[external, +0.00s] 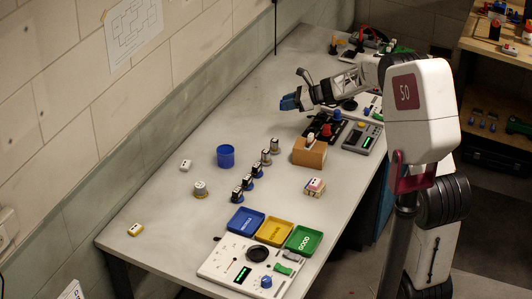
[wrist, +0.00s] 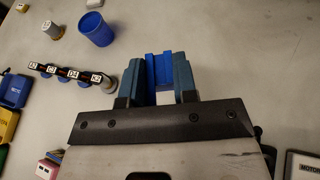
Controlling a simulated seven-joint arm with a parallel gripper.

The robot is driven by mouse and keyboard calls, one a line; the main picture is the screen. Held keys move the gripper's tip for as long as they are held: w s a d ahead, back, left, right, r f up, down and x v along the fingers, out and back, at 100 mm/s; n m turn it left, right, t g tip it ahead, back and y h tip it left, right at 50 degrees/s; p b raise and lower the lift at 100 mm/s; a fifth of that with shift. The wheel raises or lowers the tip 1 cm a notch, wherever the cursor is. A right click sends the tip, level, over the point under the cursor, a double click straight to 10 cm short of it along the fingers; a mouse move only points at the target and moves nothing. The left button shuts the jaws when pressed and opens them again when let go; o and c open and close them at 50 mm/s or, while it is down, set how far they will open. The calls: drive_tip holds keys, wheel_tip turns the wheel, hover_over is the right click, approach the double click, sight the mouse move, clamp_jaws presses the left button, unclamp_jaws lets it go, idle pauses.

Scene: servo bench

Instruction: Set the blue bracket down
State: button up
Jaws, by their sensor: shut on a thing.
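The blue bracket (wrist: 161,70) sits between the two fingers of my gripper (wrist: 159,80) in the wrist view. My gripper is shut on it. In the external view my gripper (external: 290,102) holds the bracket above the far part of the grey bench, with the arm reaching in from the right. The bracket is hard to tell from the fingers there. Its lower side and its exact height over the bench are hidden.
A blue cup (external: 225,156) and a row of dark labelled servos (external: 248,180) stand mid-bench. An orange-brown block (external: 310,153) is at right. Blue (external: 246,220), yellow (external: 274,231) and green (external: 304,240) trays lie near the front.

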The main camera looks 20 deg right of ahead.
drive_tip(key=shift+s+a+f+n+g+y, duration=0.1)
drive_tip(key=shift+s+f+n+g+y, duration=0.2)
drive_tip(key=shift+f+n, duration=0.1)
drive_tip(key=shift+f, duration=0.1)
drive_tip(key=shift+f, duration=3.05)
drive_tip(key=shift+f, duration=1.85)
drive_tip(key=shift+f, duration=0.6)
drive_tip(key=o, duration=0.9)
